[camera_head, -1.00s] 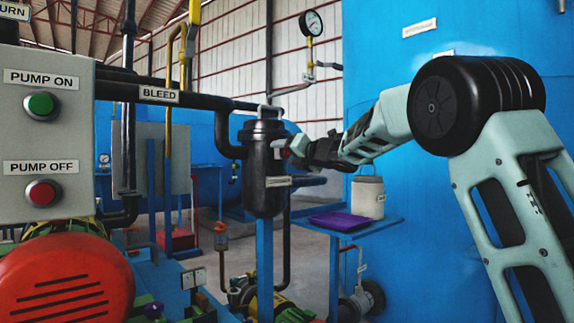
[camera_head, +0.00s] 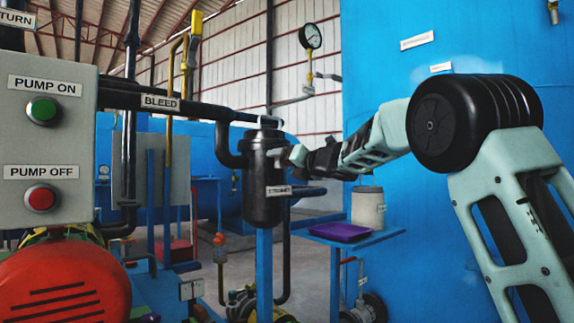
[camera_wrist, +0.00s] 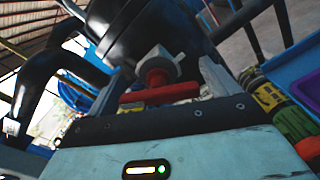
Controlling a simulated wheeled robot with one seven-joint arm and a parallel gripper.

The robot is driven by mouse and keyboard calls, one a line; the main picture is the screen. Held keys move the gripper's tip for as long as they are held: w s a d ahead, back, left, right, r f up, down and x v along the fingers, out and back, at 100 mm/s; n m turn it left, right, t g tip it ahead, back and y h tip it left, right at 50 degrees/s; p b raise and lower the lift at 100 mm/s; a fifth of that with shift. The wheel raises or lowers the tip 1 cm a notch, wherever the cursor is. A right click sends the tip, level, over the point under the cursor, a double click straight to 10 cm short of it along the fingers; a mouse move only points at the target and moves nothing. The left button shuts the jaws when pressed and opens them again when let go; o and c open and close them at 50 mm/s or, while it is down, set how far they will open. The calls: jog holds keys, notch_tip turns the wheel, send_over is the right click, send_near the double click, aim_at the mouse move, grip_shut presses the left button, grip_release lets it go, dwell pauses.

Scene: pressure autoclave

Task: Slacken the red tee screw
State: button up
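The red tee screw (camera_wrist: 158,92) shows in the wrist view as a red crossbar on a short red stem. It sits in a pale square fitting (camera_wrist: 160,66) on the side of the black strainer body (camera_wrist: 130,22). My gripper (camera_wrist: 170,100) is right at the crossbar. In the head view my gripper (camera_head: 296,155) meets the right side of the strainer (camera_head: 262,205), and the screw is hidden there.
A black bleed pipe (camera_head: 210,109) runs into the strainer. Right of it, a blue shelf (camera_head: 375,238) holds a purple tray (camera_head: 340,232) and a pale canister (camera_head: 367,206). The pump button panel (camera_head: 45,100) stands left, and a big blue tank (camera_head: 460,45) right.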

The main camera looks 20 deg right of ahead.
jog(key=v, duration=1.7)
jog(key=shift+s, duration=0.25)
jog(key=s+a+f+m+g+h, duration=0.1)
jog(key=s+a+f+m+g, duration=0.2)
jog(key=a+f+m, duration=0.6)
jog(key=s+a+f+m+g+h, duration=0.1)
jog(key=s+a+f+m+g, duration=0.2)
jog(key=a+f+m, duration=0.55)
jog(key=s+a+f+m+g+h, duration=0.1)
jog(key=s+a+f+m+g, duration=0.25)
jog(key=s+f, duration=0.4)
jog(key=s+a+f+m+g, duration=0.2)
jog(key=s+f+g, duration=0.25)
jog(key=s, duration=0.65)
jog(key=s+a+f+m+g+h, duration=0.1)
jog(key=s+a+f+m+g, duration=0.15)
jog(key=s+f, duration=0.55)
notch_tip(320, 180, up, 32)
jog(key=s+p, duration=0.2)
jog(key=p, duration=2.9)
jog(key=shift+s+g, duration=0.4)
jog(key=shift+g, duration=0.05)
